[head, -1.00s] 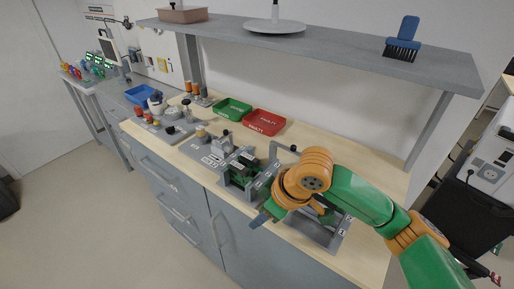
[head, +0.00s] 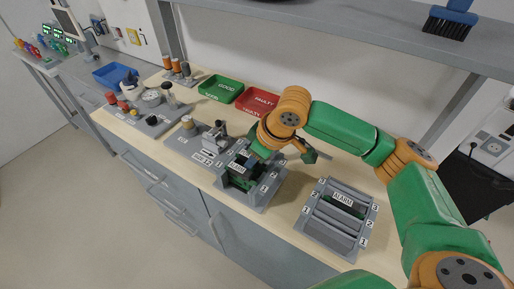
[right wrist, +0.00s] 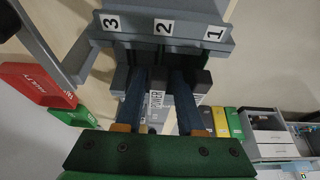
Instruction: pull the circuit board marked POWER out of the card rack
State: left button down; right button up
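The card rack (head: 262,197) is a grey frame with numbered slots near the bench's front edge. Its slot numbers 3, 2, 1 show on a grey plate (right wrist: 165,27) in the right wrist view. The POWER board (right wrist: 156,104) shows its white label between my right gripper's fingers. My right gripper (right wrist: 160,82) has two dark blue fingers, apart, reaching down on either side of that label. A gap shows beside the label; firm contact is not visible. In the head view my right gripper (head: 250,160) is over the rack and hides part of it. My left gripper is not in view.
A second grey rack (head: 317,238) holds a board labelled ALARM (head: 343,199). A green GOOD tray (head: 221,89) and a red FAULTY tray (head: 258,101) lie behind. A shelf (head: 340,27) overhangs the bench. Other fixtures stand to the left.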

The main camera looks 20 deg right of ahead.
jog(key=shift+w+a+f, duration=0.15)
jog(key=shift+w+f, duration=0.3)
jog(key=shift+f, duration=0.2)
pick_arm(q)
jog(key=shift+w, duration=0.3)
pick_arm(e)
jog(key=shift+s, duration=0.1)
jog(key=shift+r, duration=0.1)
jog(key=c, duration=0.3)
grip_shut()
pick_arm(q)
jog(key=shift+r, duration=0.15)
pick_arm(e)
jog(key=shift+r, duration=0.1)
